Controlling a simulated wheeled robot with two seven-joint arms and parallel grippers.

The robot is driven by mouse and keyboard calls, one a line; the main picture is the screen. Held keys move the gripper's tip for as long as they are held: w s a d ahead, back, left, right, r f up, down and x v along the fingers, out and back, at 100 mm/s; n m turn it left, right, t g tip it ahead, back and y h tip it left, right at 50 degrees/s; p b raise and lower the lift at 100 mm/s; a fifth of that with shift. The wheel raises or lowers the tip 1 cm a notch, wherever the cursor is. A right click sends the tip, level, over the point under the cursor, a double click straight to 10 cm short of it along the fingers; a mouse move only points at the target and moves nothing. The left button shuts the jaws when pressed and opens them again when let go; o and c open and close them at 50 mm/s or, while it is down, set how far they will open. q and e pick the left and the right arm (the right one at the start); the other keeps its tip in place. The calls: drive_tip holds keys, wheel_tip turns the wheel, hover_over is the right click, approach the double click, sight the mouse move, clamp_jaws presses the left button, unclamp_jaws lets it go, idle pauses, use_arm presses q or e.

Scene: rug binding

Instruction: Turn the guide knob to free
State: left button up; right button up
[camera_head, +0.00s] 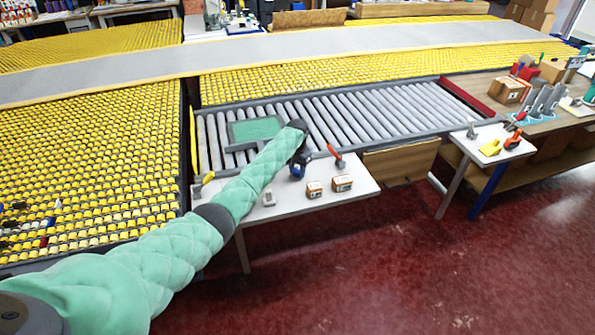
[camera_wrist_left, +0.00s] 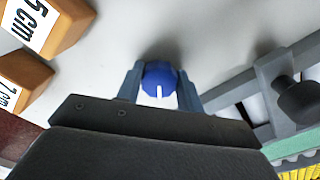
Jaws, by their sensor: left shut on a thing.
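The guide knob (camera_wrist_left: 158,76) is a round blue knob with a white pointer line on its near side, pointing towards the bottom of the left wrist view. My left gripper (camera_wrist_left: 160,88) has one finger on each side of it and is shut on it. In the head view my left arm reaches over the small white table, and my left gripper (camera_head: 299,165) is at its back edge, with some blue showing under it. The arm and gripper hide most of the knob there. My right gripper is in neither view.
Two orange-brown blocks (camera_head: 315,189) (camera_head: 342,183) stand on the white table (camera_head: 325,203); in the left wrist view their labels read 5 cm and 7 cm. A red-handled tool (camera_head: 336,158) lies at the back edge. Grey rollers (camera_head: 370,115) lie behind. The red floor in front is clear.

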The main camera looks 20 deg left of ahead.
use_arm(q)
drive_tip(key=m, duration=0.3)
drive_tip(key=m+b, duration=0.1)
drive_tip(key=m, duration=0.4)
drive_tip(key=shift+w+a+m, duration=0.1)
drive_tip(key=shift+m, duration=0.3)
drive_tip(key=shift+m+b, duration=0.4)
drive_tip(key=shift+m, duration=0.5)
drive_tip(key=o, duration=1)
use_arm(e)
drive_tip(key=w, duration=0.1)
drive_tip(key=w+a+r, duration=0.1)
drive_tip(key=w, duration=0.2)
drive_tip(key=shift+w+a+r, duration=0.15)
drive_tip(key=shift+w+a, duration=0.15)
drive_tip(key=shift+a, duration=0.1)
